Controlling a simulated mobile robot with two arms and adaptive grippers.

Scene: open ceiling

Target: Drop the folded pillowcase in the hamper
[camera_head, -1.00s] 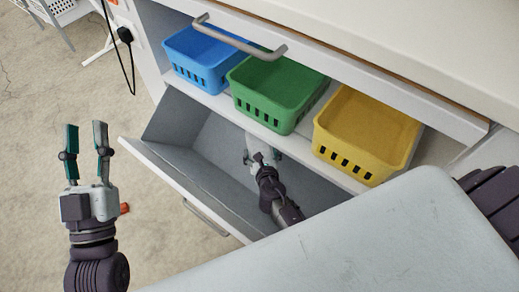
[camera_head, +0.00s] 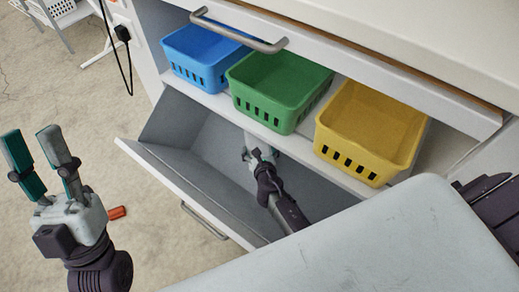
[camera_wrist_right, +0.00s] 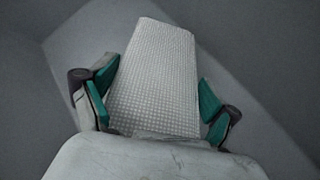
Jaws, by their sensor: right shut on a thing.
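The hamper (camera_head: 187,182) is a grey tilt-out bin, tipped open below a shelf of the white cabinet. My right arm reaches down into it. My right gripper (camera_head: 250,153) is inside the hamper, near its back wall and partly under the shelf edge. In the right wrist view, the right gripper (camera_wrist_right: 155,97) is shut on the folded pillowcase (camera_wrist_right: 155,60), a white, waffle-textured flat bundle between its green fingers. Grey hamper walls surround it. The pillowcase is hardly visible in the head view. My left gripper (camera_head: 44,155) is open and empty, over the floor left of the hamper.
A blue basket (camera_head: 200,70), a green basket (camera_head: 262,108) and a yellow basket (camera_head: 350,150) stand on the shelf above the hamper. A grey handle (camera_head: 240,35) juts out above them. A small orange object (camera_head: 117,212) lies on the floor. A black cable (camera_head: 126,65) hangs at left.

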